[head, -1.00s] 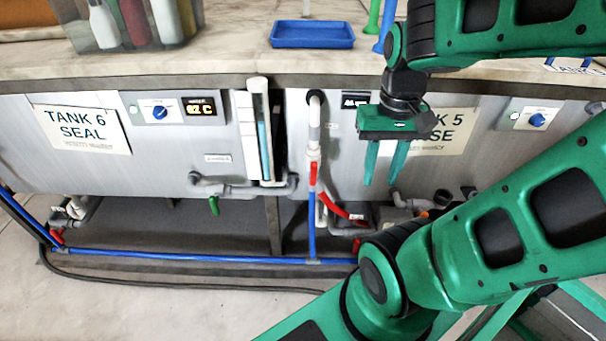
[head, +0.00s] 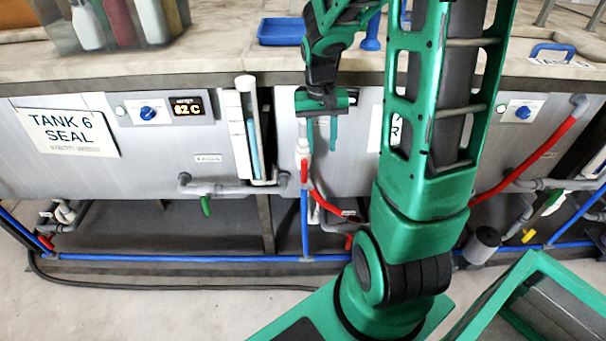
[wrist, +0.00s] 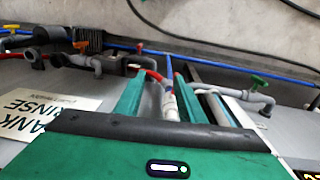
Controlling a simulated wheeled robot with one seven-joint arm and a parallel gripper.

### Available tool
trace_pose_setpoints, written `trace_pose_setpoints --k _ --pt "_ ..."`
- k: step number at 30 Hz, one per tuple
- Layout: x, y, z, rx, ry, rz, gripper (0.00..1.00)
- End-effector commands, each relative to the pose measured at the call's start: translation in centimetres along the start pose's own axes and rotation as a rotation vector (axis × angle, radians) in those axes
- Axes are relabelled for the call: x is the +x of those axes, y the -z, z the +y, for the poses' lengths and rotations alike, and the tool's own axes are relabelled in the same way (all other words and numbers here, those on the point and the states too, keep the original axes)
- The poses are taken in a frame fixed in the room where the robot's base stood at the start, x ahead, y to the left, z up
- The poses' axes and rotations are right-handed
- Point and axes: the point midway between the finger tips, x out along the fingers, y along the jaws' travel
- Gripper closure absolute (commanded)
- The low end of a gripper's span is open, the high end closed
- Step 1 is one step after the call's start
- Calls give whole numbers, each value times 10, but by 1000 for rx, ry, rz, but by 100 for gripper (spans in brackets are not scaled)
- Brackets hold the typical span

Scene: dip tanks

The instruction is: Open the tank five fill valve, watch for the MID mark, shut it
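A pale vertical fill pipe with a red valve handle (head: 304,173) stands at the left end of the tank with the RINSE sign. A blue pipe (head: 304,215) runs below the handle. My gripper (head: 322,146) is open, pointing down in front of the tank by the pipe's upper part. In the wrist view the pale pipe (wrist: 170,106) and a red handle (wrist: 153,75) show between my fingers, beyond the tips; I cannot tell whether they touch. The sign (wrist: 40,112) partly reads TANK RINSE; my arm hides most of it in the head view. No MID mark is legible.
Tank 6 (head: 65,132) is at the left, with a sight tube (head: 253,148) holding blue fluid near its right end. A red hose (head: 530,158) and grey pipes are at the right. A blue tray (head: 282,31) sits on the counter above.

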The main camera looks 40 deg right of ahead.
Motion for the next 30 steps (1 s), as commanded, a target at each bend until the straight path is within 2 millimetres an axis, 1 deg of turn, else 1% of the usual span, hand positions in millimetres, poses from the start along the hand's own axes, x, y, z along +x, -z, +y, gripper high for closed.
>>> trace_pose_setpoints --k 1,3,6,10,14,17,27,30 --pt "13 11 -9 0 9 -9 64" --pt "27 25 -20 4 25 -11 64" --pt "43 38 -34 8 46 -14 64" --pt "56 49 -45 13 64 -15 64" --pt "64 52 -49 15 70 -16 64" --pt "74 51 -50 15 70 -18 64" --pt "132 50 -54 15 69 -19 64" --pt "146 50 -55 15 69 -18 64"
